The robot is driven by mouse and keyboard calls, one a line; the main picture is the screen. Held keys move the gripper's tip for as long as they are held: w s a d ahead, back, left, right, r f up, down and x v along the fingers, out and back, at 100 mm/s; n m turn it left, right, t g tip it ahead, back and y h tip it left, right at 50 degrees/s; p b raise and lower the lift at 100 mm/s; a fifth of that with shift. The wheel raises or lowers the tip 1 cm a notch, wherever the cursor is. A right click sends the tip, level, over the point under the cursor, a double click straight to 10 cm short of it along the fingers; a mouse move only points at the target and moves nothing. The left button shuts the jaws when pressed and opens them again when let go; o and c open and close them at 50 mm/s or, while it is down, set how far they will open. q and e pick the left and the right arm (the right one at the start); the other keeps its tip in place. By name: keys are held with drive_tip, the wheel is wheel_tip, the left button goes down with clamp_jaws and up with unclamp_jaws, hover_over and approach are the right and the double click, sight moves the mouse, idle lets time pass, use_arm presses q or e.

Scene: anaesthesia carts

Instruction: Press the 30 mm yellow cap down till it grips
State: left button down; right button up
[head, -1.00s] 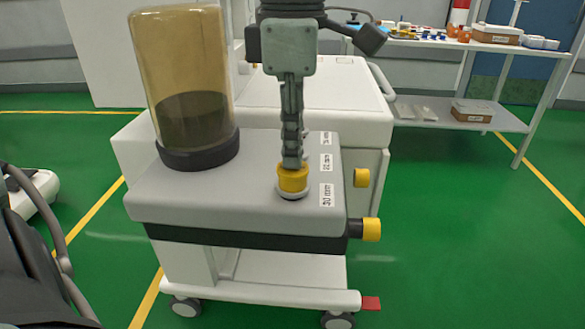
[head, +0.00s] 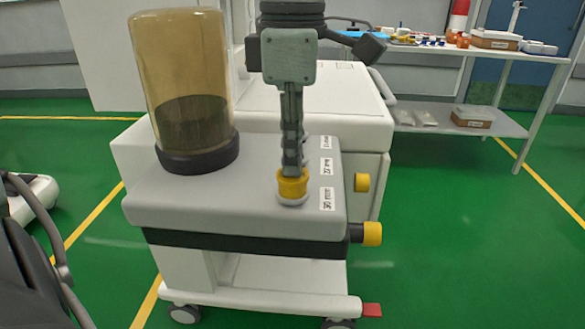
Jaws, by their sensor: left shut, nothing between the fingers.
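The yellow cap (head: 293,188) sits on a pale round port on the grey top of the cart (head: 230,208), beside the label reading 30 mm (head: 327,199). A thin pale ring shows below the cap; I cannot tell whether it is fully seated. My left gripper (head: 292,172) points straight down from above with its fingers together and empty. Its tips meet the top of the cap and hide part of it. My right gripper is not in view.
A tall amber cylinder with a dark base (head: 190,95) stands on the cart left of the gripper. Two more yellow caps, one upper (head: 362,182) and one lower (head: 372,234), stick out at the cart's right side. A shelf table (head: 450,50) stands behind right.

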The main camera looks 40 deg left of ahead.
use_arm(q)
drive_tip(key=shift+r+p, duration=2.4)
drive_tip(key=shift+r, duration=1.1)
drive_tip(key=shift+r, duration=0.1)
wheel_tip(320, 180, up, 12)
